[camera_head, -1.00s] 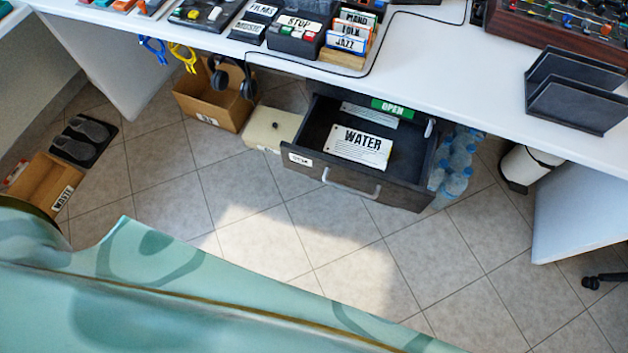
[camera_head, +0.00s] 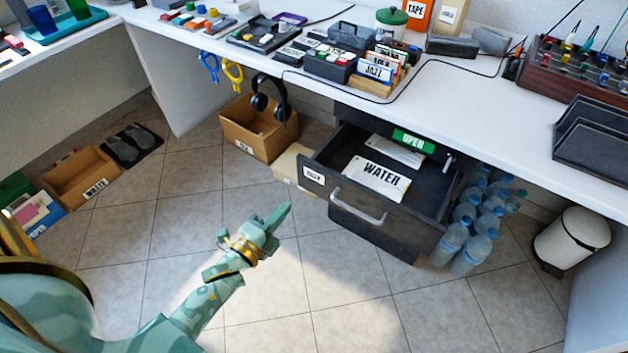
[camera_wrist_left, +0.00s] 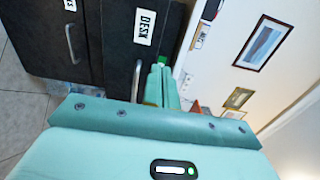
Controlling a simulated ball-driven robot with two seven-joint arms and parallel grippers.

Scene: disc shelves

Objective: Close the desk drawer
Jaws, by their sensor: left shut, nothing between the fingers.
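The desk drawer (camera_head: 382,226) is dark and stands pulled out under the white desk. Its front has a curved light handle (camera_head: 358,206) and a small label at the left end. Inside lie a paper marked WATER (camera_head: 377,178) and another sheet behind it. A green OPEN sign (camera_head: 413,141) is at the drawer's back. My left gripper (camera_head: 284,214) is shut and empty, in front of and left of the drawer front, apparently apart from it. The left wrist view shows the shut fingers (camera_wrist_left: 160,85) beside a dark front with a DESK label (camera_wrist_left: 144,27). My right gripper is not in view.
Several water bottles (camera_head: 470,235) stand right of the drawer, and a white bin (camera_head: 572,240) farther right. A cardboard box (camera_head: 240,130) with headphones is left of it. The desk top (camera_head: 470,105) holds many items. The tiled floor in front is clear.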

